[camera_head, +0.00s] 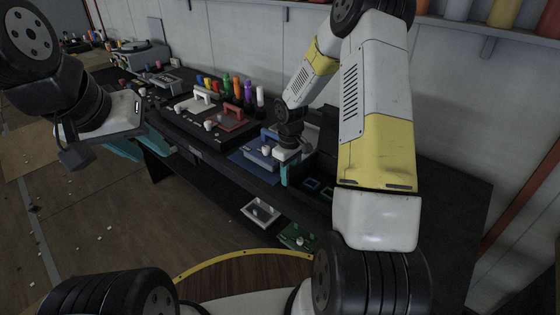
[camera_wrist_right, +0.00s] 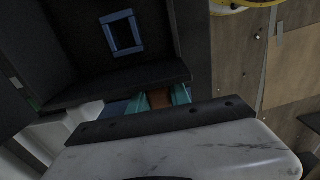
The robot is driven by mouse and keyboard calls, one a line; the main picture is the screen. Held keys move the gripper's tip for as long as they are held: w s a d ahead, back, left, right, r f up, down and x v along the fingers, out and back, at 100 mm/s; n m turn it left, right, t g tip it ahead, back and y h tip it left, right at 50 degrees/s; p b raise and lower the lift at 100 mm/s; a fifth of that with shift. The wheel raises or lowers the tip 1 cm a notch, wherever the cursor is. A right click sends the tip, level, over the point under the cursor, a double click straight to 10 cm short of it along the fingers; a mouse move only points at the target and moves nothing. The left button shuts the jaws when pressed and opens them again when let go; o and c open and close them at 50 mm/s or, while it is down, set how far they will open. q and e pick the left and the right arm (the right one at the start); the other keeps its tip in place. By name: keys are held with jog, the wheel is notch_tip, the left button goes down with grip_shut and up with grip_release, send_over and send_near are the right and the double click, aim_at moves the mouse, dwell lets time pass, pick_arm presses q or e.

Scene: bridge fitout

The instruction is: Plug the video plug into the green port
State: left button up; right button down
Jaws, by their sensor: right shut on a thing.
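My right gripper (camera_head: 284,180) is at the front edge of the bench, pointing down beside the blue module. In the right wrist view its teal fingers (camera_wrist_right: 160,97) are shut on a small brown-orange piece, which I take for the video plug (camera_wrist_right: 159,98). Most of the plug is hidden by the gripper. I cannot make out the green port in either view. My left gripper (camera_head: 150,152) is at the left, in front of the bench; its two teal fingers stand apart and hold nothing that I can see.
A blue module (camera_head: 262,152), a red module (camera_head: 228,117) and several coloured bottles (camera_head: 237,88) are on the dark bench. A green panel (camera_head: 297,236) and a white panel (camera_head: 261,211) are lower down.

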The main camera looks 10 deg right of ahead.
jog(key=c, duration=1.2)
grip_release()
jog(key=shift+f, duration=0.1)
